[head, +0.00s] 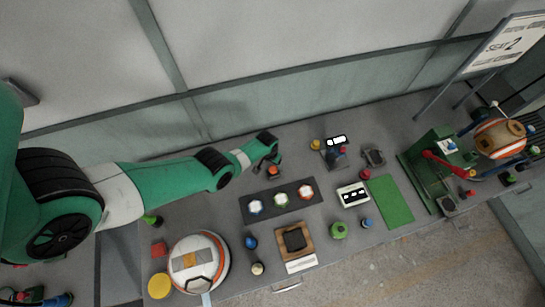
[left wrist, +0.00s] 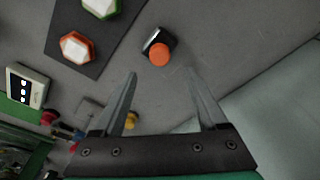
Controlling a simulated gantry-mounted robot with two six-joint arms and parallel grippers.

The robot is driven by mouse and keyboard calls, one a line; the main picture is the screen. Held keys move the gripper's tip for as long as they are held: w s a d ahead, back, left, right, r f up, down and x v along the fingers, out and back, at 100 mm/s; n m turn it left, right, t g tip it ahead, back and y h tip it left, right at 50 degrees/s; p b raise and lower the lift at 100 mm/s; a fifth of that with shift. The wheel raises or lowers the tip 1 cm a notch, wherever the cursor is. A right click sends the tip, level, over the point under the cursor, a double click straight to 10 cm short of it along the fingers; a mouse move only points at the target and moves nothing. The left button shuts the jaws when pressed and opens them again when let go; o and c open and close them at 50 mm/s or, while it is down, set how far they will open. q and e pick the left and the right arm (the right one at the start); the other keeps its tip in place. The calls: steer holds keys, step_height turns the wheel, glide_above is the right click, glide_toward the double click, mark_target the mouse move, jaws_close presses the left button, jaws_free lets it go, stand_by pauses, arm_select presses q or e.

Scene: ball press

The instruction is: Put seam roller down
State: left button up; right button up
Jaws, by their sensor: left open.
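My left gripper (head: 272,160) reaches in over the grey bench in the head view. In the left wrist view its two fingers (left wrist: 161,74) are spread apart with nothing between them. A small black piece with an orange round end (left wrist: 158,50) lies on the bench just beyond the fingertips, apart from them. It also shows just below the gripper in the head view (head: 273,171). It may be the seam roller, but I cannot tell for certain. My right gripper is not in view.
A dark tray (head: 267,211) with several coloured hexagonal pieces lies nearby. A white-lidded round container (head: 198,262), a wooden block (head: 294,240), a green mat (head: 389,201) and a green press (head: 430,170) stand on the bench. A wall (head: 300,100) runs behind.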

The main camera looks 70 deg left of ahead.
arm_select(q)
steer(key=r+p, duration=0.1)
steer(key=r, duration=0.2)
steer(key=shift+s+d+p, duration=0.15)
steer(key=shift+s+p, duration=0.05)
steer(key=shift+p, duration=0.2)
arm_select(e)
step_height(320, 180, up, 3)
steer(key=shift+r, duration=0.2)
